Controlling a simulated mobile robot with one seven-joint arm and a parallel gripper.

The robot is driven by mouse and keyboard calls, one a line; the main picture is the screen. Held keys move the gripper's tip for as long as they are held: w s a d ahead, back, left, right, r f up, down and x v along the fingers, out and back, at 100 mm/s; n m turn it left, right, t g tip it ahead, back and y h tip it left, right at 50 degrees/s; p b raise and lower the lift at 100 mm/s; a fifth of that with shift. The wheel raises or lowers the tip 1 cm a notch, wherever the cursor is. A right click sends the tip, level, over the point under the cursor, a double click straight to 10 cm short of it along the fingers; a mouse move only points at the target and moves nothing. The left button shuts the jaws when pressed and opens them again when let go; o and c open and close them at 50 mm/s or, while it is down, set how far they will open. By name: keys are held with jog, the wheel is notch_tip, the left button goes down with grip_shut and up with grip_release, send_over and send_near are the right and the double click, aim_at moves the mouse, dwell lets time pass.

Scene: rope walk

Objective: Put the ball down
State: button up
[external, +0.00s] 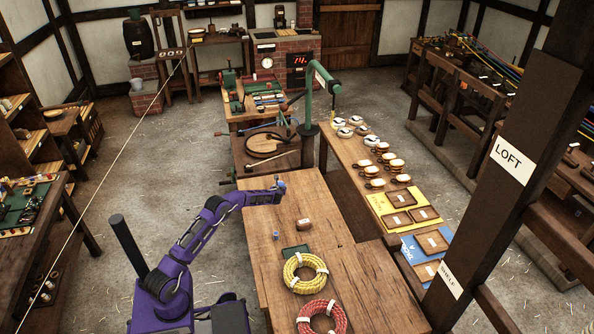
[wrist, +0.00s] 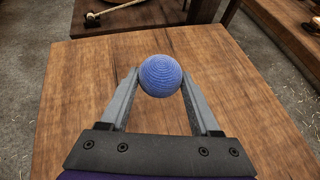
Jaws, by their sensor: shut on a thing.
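My gripper (wrist: 160,90) is shut on a blue ball (wrist: 160,76), which sits between the two fingertips in the wrist view. The ball looks ribbed, like wound cord. In the external view my purple arm reaches over the left far part of the wooden table (external: 290,222), with my gripper (external: 280,183) near the far edge. The ball is very small there and hard to tell from the fingers. In the wrist view bare wooden tabletop (wrist: 75,95) lies below the ball. The height of the ball above the wood is hard to tell.
On the table are a small brown block-like thing (external: 304,225), a small blue cube-like thing (external: 276,237), a dark green tray (external: 296,252), a yellow rope coil (external: 289,273) and a red rope coil (external: 305,321). The tabletop around my gripper is clear. A bench with cups (external: 375,171) stands at right.

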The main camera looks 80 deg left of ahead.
jog(key=shift+s+a+f, duration=0.1)
jog(key=shift+s+a, duration=0.05)
jog(key=shift+a, duration=0.3)
notch_tip(320, 180, down, 10)
jog(key=shift+r+b, duration=0.25)
jog(key=shift+b, duration=0.45)
jog(key=o, duration=1.3)
jog(key=shift+f, duration=0.1)
jog(key=shift+o, duration=0.2)
jog(key=v, duration=1.2)
